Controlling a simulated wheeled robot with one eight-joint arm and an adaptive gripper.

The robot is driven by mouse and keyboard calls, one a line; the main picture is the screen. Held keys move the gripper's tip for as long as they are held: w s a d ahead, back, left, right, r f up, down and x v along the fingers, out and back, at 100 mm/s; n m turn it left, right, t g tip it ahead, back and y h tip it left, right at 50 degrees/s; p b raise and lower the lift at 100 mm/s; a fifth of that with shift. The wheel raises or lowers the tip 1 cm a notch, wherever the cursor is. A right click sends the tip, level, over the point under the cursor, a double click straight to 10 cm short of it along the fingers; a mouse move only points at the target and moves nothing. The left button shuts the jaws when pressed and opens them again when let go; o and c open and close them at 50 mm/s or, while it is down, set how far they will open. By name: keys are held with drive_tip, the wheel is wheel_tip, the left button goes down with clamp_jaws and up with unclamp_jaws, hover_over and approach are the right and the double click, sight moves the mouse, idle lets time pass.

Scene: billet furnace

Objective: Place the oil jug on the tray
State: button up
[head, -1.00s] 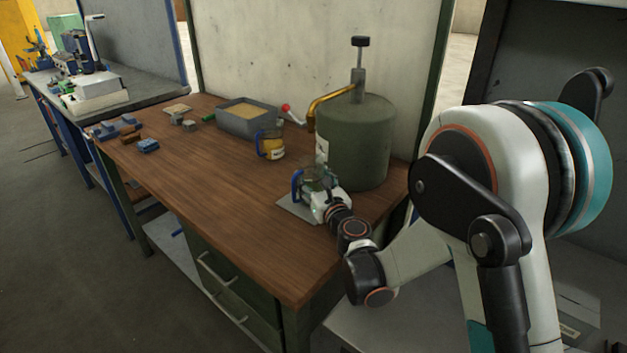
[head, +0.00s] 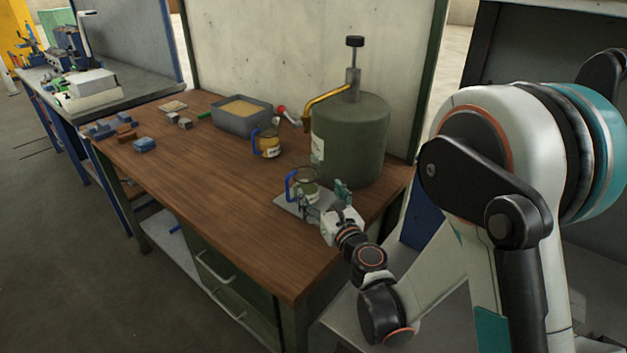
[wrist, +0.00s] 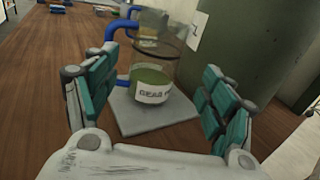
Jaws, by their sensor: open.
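A clear jug (head: 307,186) with a blue handle and green liquid stands upright on a flat grey tray (head: 288,203) near the bench's front right. In the wrist view the jug (wrist: 152,82) has a white label starting "GEAR", and the tray (wrist: 135,120) shows under and around it. My gripper (head: 325,203) is open and empty, on the near right side of the jug. In the wrist view its teal fingers (wrist: 158,80) are spread wide, with the jug standing ahead between them, apart from both. A second blue-handled jug (head: 268,143), with amber liquid, stands farther back on the wood.
A large green drum (head: 350,140) with a brass spout stands just behind the tray. A grey bin of sand-coloured material (head: 243,128) and small blocks (head: 145,145) lie toward the back left. The wooden bench top (head: 215,185) is clear at middle and front.

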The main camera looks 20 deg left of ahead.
drive_tip(key=shift+f+b+v, duration=0.2)
drive_tip(key=shift+b+v, duration=0.5)
drive_tip(key=shift+v, duration=0.5)
drive_tip(key=shift+s+d+r+b, duration=0.15)
drive_tip(key=shift+s+d+b, duration=0.15)
drive_tip(key=shift+s+b, duration=0.1)
